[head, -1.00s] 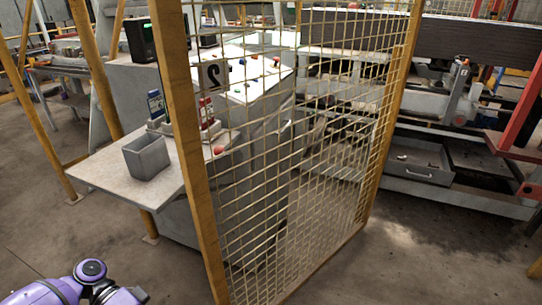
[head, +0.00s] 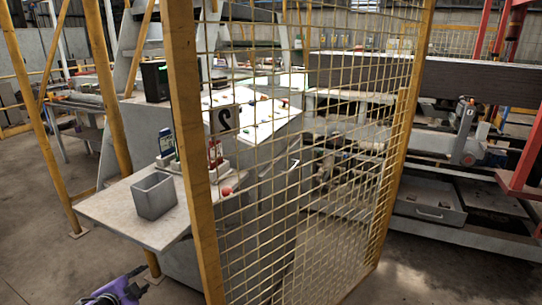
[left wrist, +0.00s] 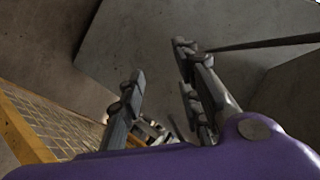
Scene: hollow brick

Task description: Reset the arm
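My left gripper (head: 139,281) shows at the bottom left of the head view, purple with dark grey fingers, low in front of the table-like ledge (head: 105,217). In the left wrist view its two fingers (left wrist: 160,62) stand apart with nothing held between them. Most of my left arm is outside the head view. My right gripper is in neither view.
A grey open bin (head: 154,198) stands on the ledge, beside a control desk (head: 255,120). A yellow-framed mesh fence (head: 184,130) is right of the ledge. Bare concrete floor (head: 35,265) lies at lower left. A machine with a grey drawer (head: 428,212) is behind the fence.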

